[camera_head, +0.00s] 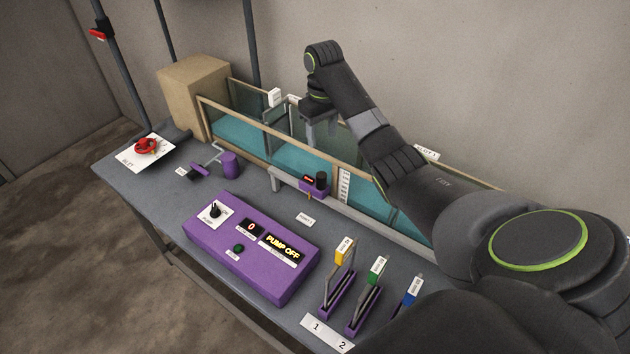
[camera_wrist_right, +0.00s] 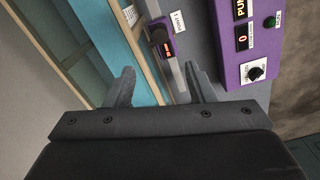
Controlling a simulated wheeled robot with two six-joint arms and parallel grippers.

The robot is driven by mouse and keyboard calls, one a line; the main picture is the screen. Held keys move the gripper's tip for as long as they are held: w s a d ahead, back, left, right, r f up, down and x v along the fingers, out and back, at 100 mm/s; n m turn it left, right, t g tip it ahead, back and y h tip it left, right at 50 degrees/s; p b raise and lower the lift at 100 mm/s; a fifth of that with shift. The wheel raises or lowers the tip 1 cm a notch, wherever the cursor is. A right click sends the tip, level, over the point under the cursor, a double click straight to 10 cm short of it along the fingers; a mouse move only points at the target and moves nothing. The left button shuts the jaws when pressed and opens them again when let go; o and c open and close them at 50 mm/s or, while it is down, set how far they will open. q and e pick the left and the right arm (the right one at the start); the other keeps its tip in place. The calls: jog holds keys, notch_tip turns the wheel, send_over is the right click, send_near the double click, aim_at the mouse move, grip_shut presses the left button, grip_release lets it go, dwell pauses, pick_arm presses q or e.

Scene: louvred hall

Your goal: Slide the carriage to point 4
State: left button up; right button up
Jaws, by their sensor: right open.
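The carriage (camera_head: 313,188) is a small purple block with a black knob and a small red display. It sits on a pale grey rail (camera_head: 385,224) along the front of a long glass tank. In the right wrist view the carriage (camera_wrist_right: 160,38) is ahead of the fingers, with the rail running down between them. My right gripper (camera_head: 318,130) is open and empty, above the tank and behind the carriage in the head view. In the wrist view its two fingers (camera_wrist_right: 161,84) are apart and not touching the carriage. My left gripper is out of view.
The glass tank (camera_head: 240,138) has wooden edges and teal water. A purple pump console (camera_head: 240,262) stands in front, reading PUMP OFF. Levers with yellow (camera_head: 344,251), green (camera_head: 377,268) and blue (camera_head: 412,290) handles stand right of it. A red valve wheel (camera_head: 147,146) lies far left.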

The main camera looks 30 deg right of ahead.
jog(key=b, duration=0.7)
send_over(321, 175)
notch_tip(321, 175, down, 9)
jog(key=shift+r, duration=0.1)
jog(key=shift+f+p, duration=0.5)
jog(key=shift+p, duration=0.45)
notch_tip(321, 175, down, 6)
jog(key=shift+r+p, duration=0.2)
jog(key=shift+p, duration=0.2)
jog(key=shift+f, duration=0.65)
jog(key=shift+d, duration=0.1)
grip_shut()
